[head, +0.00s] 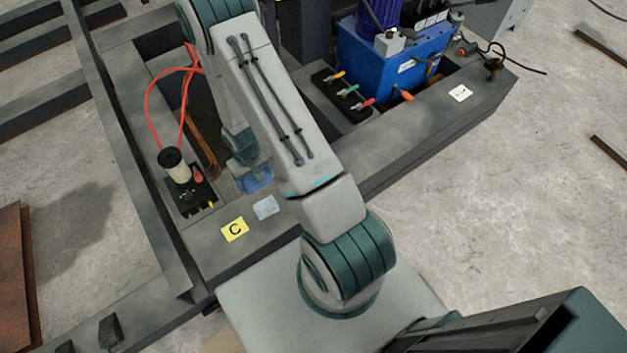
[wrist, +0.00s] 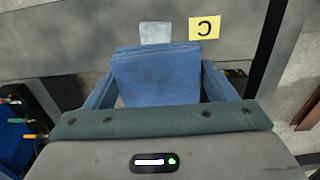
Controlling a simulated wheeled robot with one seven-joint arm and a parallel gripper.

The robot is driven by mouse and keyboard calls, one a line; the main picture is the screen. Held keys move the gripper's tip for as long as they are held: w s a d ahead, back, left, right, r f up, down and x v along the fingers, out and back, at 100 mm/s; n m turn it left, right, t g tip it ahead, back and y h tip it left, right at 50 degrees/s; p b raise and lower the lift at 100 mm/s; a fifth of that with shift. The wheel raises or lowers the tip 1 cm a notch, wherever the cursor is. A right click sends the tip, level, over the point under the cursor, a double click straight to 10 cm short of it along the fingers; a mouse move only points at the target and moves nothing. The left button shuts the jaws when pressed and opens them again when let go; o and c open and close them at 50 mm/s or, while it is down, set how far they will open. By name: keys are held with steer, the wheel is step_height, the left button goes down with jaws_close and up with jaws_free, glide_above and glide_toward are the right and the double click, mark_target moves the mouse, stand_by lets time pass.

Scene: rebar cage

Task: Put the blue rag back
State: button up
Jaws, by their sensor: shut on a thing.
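The blue rag (head: 257,182) is a folded square of cloth, held in my gripper (head: 248,170) over the grey beam frame. In the wrist view the rag (wrist: 157,78) fills the space between the two blue fingers, with its folded edge toward the pale grey square patch (wrist: 156,32). That patch (head: 266,207) lies on the beam top beside the yellow "C" label (head: 235,229). The rag is a short way from the patch, on its far side in the head view. I cannot tell whether the rag touches the beam.
A black box (head: 186,190) with a cream spool and red cable stands left of the gripper. A blue machine (head: 392,55) and a black tray (head: 343,96) with coloured-handled tools are at the upper right. The beam top around the label is clear.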

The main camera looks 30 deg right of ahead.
steer(key=w+d+f+b, duration=0.1)
steer(key=d+f+b, duration=0.8)
steer(key=d+b, duration=0.55)
steer(key=w+d+f+b, duration=0.1)
steer(key=d+f+b, duration=0.95)
steer(key=b, duration=0.65)
steer(key=a+f+b, duration=0.1)
steer(key=a+f, duration=0.1)
steer(key=a, duration=0.1)
steer(key=a+f+b, duration=0.1)
steer(key=a+b, duration=0.1)
steer(key=a, duration=0.1)
steer(key=w+a+f+b, duration=0.1)
steer(key=a+f, duration=0.1)
steer(key=a, duration=0.1)
steer(key=shift+w+a+f, duration=0.1)
steer(key=shift+a+f, duration=0.2)
steer(key=shift+a, duration=0.05)
steer(key=shift+f+b, duration=1.3)
steer(key=shift+f, duration=0.65)
steer(key=shift+f, duration=0.1)
steer(key=o, duration=0.5)
steer(key=shift+f, duration=0.1)
steer(key=o, duration=0.4)
steer(key=shift+o, duration=0.2)
